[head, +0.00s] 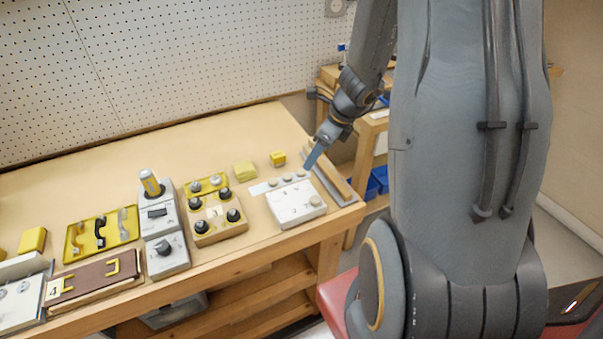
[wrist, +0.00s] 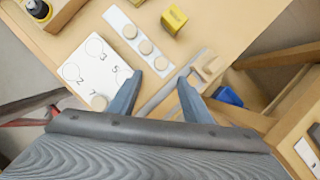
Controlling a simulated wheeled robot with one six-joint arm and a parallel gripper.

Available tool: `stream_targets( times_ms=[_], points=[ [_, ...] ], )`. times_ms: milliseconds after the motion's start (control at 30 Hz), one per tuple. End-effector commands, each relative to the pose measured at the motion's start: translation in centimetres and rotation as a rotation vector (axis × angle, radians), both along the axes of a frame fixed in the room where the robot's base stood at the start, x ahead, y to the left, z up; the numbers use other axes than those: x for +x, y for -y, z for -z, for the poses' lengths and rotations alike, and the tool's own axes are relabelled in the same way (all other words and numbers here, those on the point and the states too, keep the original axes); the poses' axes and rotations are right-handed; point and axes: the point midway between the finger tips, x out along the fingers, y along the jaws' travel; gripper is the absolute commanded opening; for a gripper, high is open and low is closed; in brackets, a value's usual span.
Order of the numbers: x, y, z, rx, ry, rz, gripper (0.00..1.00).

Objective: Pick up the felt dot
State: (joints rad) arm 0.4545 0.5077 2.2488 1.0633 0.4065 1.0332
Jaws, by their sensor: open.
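Several round beige dots that look like felt are in view. Three sit in a row on a pale strip (wrist: 113,15): a far dot (wrist: 129,31), a middle dot (wrist: 146,47) and a near dot (wrist: 161,63). Another dot (wrist: 99,102) lies on a white board (wrist: 84,62) marked with circles and numbers; this board (head: 287,211) also shows in the head view. My gripper (wrist: 160,77) is open and empty. In the wrist view the near dot appears just beyond the gap between its fingertips. In the head view my gripper (head: 313,160) hangs above the strip's right end.
A yellow block (head: 278,158) stands behind the strip. A grey rail (head: 328,185) runs along the bench's right edge. A knob box (head: 217,222) and a switch unit (head: 160,218) stand to the left.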

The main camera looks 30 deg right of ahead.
Motion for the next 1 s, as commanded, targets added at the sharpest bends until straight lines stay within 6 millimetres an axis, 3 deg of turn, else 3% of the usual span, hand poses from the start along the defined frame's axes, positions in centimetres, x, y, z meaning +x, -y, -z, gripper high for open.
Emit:
stream_targets(
  times_ms=[533, 867, 1000],
  points=[
    [2.4, -1.8, 5.5, -0.001, -0.002, -0.009, 0.45],
    [2.7, -1.9, 6.1, -0.003, 0.001, -0.01, 0.45],
    [2.7, -1.9, 6.1, -0.003, 0.001, -0.01, 0.24]
  ],
)
